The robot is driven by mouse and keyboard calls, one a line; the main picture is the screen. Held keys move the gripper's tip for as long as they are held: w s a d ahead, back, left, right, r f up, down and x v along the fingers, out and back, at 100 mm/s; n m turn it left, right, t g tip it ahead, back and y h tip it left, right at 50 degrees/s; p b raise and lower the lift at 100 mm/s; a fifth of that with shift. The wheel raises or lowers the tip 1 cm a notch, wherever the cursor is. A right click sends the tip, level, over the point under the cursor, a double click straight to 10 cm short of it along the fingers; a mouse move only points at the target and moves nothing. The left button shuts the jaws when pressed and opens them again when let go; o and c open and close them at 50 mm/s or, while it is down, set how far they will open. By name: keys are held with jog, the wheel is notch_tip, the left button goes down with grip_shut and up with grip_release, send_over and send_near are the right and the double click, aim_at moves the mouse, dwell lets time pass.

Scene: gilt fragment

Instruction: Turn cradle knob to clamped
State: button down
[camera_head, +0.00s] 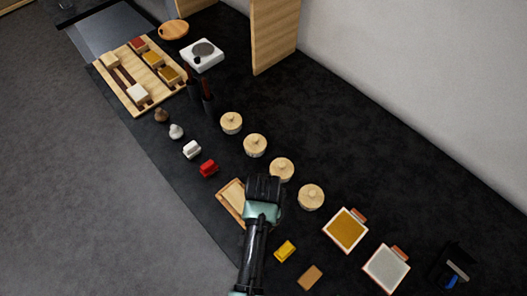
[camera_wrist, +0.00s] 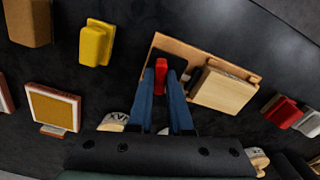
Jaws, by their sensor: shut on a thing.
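The cradle (camera_wrist: 180,45) is a wooden tray with a pale wooden block (camera_wrist: 223,90) at its right side in the wrist view. In the head view the cradle (camera_head: 231,203) shows partly under my gripper (camera_head: 263,185). A red knob (camera_wrist: 161,66) stands on the cradle, left of the block in the wrist view. The blue fingers of my gripper (camera_wrist: 164,82) are on both sides of this knob and shut on it. The knob's lower part is hidden by the fingers. I cannot read any clamp marking. In the head view my gripper hides the knob.
A yellow block (camera_head: 285,251) and a brown block (camera_head: 310,277) lie near my arm. Several lidded jars (camera_head: 282,169) stand close beyond the gripper. A red piece (camera_head: 208,168) and a white piece (camera_head: 192,149) lie up-left. Framed panels (camera_head: 345,230) lie to the right.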

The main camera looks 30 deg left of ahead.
jog(key=n+p, duration=0.1)
jog(key=n, duration=0.2)
jog(key=shift+r+n+p, duration=0.2)
jog(key=shift+n+p, duration=0.2)
jog(key=n+p, duration=0.1)
jog(key=n, duration=0.2)
jog(key=shift+n, duration=0.3)
jog(key=n+p, duration=0.1)
jog(key=n, duration=0.2)
jog(key=shift+n+p, duration=0.3)
jog(key=shift+f+n+p, duration=0.1)
jog(key=shift+n+p, duration=0.35)
jog(key=shift+n, duration=1.35)
jog(key=c, duration=0.8)
grip_release()
jog(key=shift+c, duration=0.2)
notch_tip(320, 180, up, 13)
jog(key=b, duration=0.1)
